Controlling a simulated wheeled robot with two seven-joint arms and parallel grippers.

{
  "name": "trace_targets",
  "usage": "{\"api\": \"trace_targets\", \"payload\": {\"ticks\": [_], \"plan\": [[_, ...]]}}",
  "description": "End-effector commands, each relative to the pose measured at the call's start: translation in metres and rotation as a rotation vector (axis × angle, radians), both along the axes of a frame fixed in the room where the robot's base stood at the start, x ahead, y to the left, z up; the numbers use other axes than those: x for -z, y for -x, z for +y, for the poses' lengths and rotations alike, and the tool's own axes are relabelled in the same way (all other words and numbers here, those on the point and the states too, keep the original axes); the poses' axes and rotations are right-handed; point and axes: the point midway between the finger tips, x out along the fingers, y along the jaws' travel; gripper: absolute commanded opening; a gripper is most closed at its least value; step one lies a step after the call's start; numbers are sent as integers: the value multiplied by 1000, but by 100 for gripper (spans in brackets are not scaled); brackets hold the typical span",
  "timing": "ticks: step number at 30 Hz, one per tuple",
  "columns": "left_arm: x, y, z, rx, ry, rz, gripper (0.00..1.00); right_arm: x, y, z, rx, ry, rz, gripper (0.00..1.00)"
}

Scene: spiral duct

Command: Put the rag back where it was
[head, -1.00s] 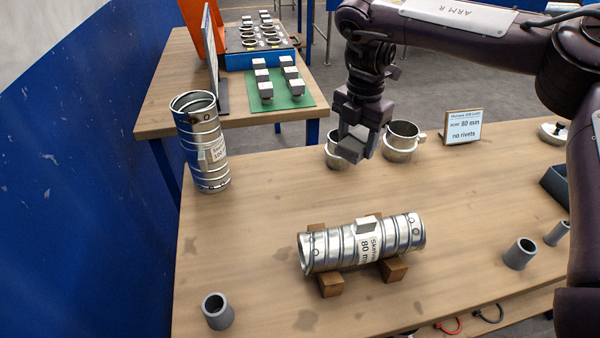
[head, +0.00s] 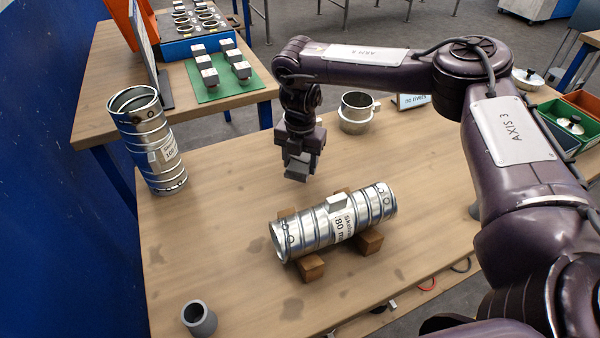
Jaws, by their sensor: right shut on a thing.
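My right gripper (head: 299,165) points down above the table, behind the spiral duct as seen from here. It is shut on a small grey piece (head: 296,173), which looks like the folded rag; the jaws hide part of it. The duct (head: 313,230), a ribbed silver tube with an "80 mm" label, lies across wooden blocks (head: 311,268) in the middle of the table (head: 220,235). The gripper appears clear of the duct. My left gripper is not in view.
A second silver duct (head: 150,140) stands upright at the table's left edge. A metal collar (head: 357,112) stands behind the gripper, with a small sign (head: 412,101) beside it. A grey cup (head: 199,319) stands at the front left. The table's left middle is bare.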

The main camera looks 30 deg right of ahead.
Motion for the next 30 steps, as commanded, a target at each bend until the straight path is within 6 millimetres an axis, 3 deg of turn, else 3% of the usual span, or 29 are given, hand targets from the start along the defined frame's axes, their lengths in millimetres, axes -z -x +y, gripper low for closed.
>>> {"api": "trace_targets", "payload": {"ticks": [10,23,24,28,30], "plan": [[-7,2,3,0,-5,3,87,42,1,0,1,1,2,27],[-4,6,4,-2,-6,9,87,49,0,0,0,0,0,27],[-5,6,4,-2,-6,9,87,48,0,0,0,0,0,57],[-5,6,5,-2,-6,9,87,48,0,0,0,0,0,74],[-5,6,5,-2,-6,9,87,48,0,0,0,0,0,74]]}}
